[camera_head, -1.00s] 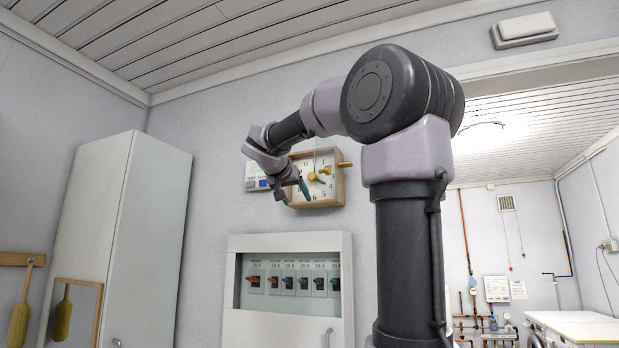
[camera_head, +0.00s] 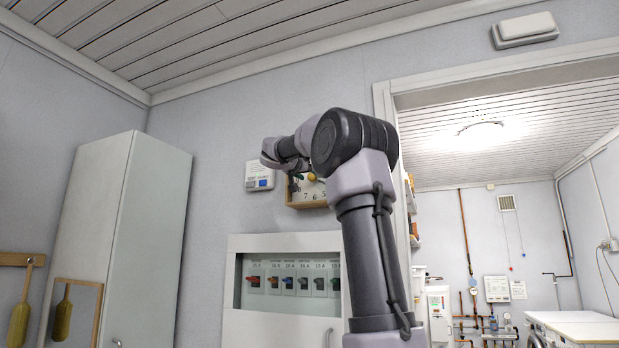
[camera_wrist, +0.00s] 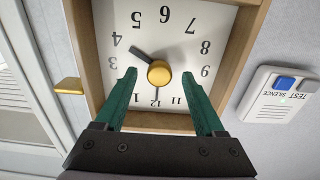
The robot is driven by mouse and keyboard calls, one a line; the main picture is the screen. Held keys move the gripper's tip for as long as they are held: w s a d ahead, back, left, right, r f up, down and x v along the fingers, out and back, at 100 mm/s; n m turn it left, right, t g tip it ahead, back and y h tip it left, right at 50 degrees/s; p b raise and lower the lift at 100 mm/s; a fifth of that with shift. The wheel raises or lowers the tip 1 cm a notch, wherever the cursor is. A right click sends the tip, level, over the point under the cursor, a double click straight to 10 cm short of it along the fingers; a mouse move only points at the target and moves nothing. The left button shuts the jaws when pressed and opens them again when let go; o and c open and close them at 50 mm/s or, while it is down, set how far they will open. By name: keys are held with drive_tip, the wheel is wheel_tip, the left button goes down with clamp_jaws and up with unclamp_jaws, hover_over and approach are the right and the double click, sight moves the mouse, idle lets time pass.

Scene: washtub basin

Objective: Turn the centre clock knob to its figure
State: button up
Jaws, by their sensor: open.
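The clock has a white face (camera_wrist: 185,45) in a wooden case (camera_wrist: 255,45). It is upside down in the wrist view, and its lower part shows in the head view (camera_head: 312,193). The round brass centre knob (camera_wrist: 159,74) sits mid-face. A thick dark hand points close to 4 and a thin hand points to 12. My gripper (camera_wrist: 158,75) is open in front of the face. Its green fingertips lie on either side of the knob, with a gap on both sides. Whether they reach the knob's depth I cannot tell.
A second brass knob (camera_wrist: 68,86) sticks out from the case's side. A white alarm box (camera_wrist: 282,94) with a blue button is on the wall beside the clock. A breaker cabinet (camera_head: 285,240) is below; a tall white cabinet (camera_head: 125,240) stands left.

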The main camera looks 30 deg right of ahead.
drive_tip(key=shift+w+d, duration=0.25)
drive_tip(key=shift+d, duration=0.1)
clamp_jaws()
drive_tip(key=shift+n, duration=0.4)
drive_tip(key=n, duration=0.4)
drive_tip(key=shift+n, duration=0.4)
drive_tip(key=n, duration=0.6)
